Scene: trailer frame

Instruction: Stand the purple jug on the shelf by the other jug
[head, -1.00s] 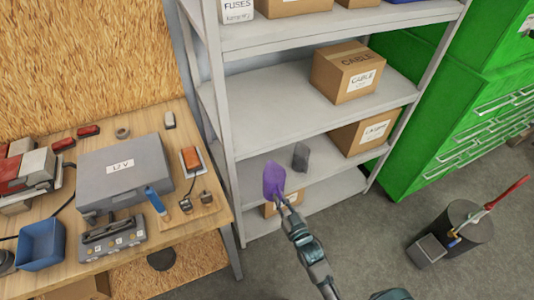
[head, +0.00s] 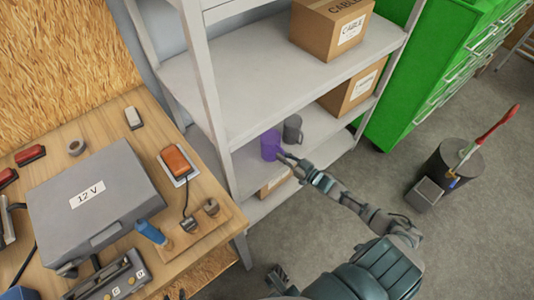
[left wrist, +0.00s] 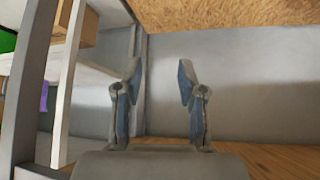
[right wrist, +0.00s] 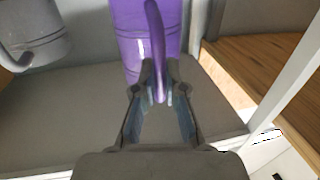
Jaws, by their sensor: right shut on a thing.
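The purple jug (head: 270,146) is upright at the lower shelf (head: 322,128), left of the grey jug (head: 292,129) in the head view. My right gripper (head: 284,158) is shut on its handle, as the right wrist view shows at the fingertips (right wrist: 160,88). There the purple jug (right wrist: 140,30) is in front of the fingers and the grey jug (right wrist: 35,40) is to the left, with a gap between them. I cannot tell whether the purple jug's base touches the shelf. My left gripper (left wrist: 160,80) is open and empty in the left wrist view.
Cardboard boxes (head: 332,28) (head: 350,88) stand on the shelves to the right. A shelf post (head: 208,85) rises left of the jugs. The workbench (head: 150,185) with a grey case (head: 95,200) is at left. A dark bin (head: 450,168) stands on the floor.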

